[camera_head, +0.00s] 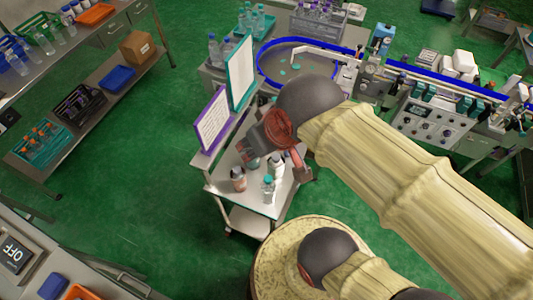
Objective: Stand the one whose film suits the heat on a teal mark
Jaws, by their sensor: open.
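Several bottles stand close together on a small white cart (258,207). One is clear with a teal cap (268,190), one is grey with a reddish band (238,181), and a pale one (278,165) stands behind. Their films are too small to tell apart. My gripper (277,163) is over the cart's top, near these bottles, partly hidden by my wrist; I see nothing held in it. Small teal marks (296,67) lie on the round grey table with a blue rim (262,70) behind. A teal-framed board (240,72) and a purple-framed board (212,122) carry unreadable text.
A conveyor with a blue rail (430,77) and a control box (425,125) stand at the right. Shelves with bottle racks (45,143) are at the left. A bench with an OFF display (15,255) is at lower left. Green floor between is clear.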

